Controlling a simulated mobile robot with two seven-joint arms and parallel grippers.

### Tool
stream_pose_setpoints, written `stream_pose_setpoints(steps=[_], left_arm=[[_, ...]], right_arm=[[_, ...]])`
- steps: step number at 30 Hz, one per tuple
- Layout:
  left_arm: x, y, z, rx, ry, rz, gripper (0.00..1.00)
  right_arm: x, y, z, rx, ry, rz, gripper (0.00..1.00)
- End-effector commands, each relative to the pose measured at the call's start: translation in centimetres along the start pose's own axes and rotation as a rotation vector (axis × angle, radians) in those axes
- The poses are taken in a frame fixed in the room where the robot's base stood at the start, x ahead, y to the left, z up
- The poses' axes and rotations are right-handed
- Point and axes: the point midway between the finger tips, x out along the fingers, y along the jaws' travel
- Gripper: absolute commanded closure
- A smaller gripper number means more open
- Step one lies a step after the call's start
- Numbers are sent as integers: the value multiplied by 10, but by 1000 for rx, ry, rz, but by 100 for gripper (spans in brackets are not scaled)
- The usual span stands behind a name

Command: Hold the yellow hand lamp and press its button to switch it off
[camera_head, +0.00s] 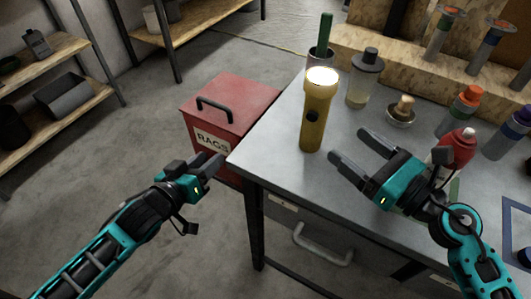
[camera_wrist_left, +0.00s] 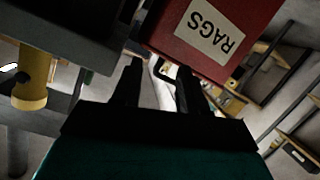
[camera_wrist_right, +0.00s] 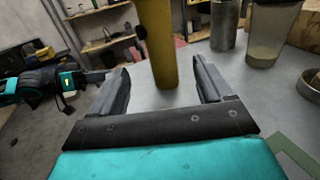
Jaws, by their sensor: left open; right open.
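The yellow hand lamp (camera_head: 315,118) stands upright on the grey table, its lit head at the top and a dark round button (camera_head: 312,116) on its side. My right gripper (camera_head: 347,145) is open beside the lamp, to its right; in the right wrist view the lamp body (camera_wrist_right: 157,45) shows beyond and between the open fingers, apart from them. My left gripper (camera_head: 212,163) is open and empty off the table's left edge, near the red bin. In the left wrist view the lamp (camera_wrist_left: 30,92) shows at the far left.
The grey table (camera_head: 280,150) has its near left corner by my left gripper. A red RAGS bin (camera_head: 250,105) stands left of it. A clear jar (camera_head: 366,80), a brush in a dish (camera_head: 401,112) and a red bottle (camera_head: 458,148) stand right of the lamp. Shelves line the back left.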

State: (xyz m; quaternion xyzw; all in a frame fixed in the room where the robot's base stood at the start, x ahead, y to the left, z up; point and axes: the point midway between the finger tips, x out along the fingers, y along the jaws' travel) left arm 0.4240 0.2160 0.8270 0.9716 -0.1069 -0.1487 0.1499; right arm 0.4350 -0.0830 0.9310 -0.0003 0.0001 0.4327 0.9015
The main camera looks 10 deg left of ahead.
Motion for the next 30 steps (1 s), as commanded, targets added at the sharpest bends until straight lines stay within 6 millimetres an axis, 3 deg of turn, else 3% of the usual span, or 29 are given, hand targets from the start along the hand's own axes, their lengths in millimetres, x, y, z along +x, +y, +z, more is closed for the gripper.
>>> stream_pose_setpoints(steps=[3, 7, 15, 19, 24, 30], left_arm=[[9, 2, -34, -82, 55, 58, 57], [12, 20, -58, -244, 81, 139, 57], [-20, 127, -49, -918, -22, 345, 57], [-36, 163, -54, -1162, -74, 414, 57], [-46, 182, -58, -1307, -110, 454, 57], [-46, 184, -59, -1320, -113, 458, 57]], right_arm=[[0, 0, 0, 1, 0, 0, 21], [0, 0, 0, 1, 0, 0, 21], [0, 0, 0, 1, 0, 0, 21], [0, 0, 0, 1, 0, 0, 21], [2, 0, 0, 1, -1, 0, 21], [24, 0, 1, 0, -4, 1, 21]])
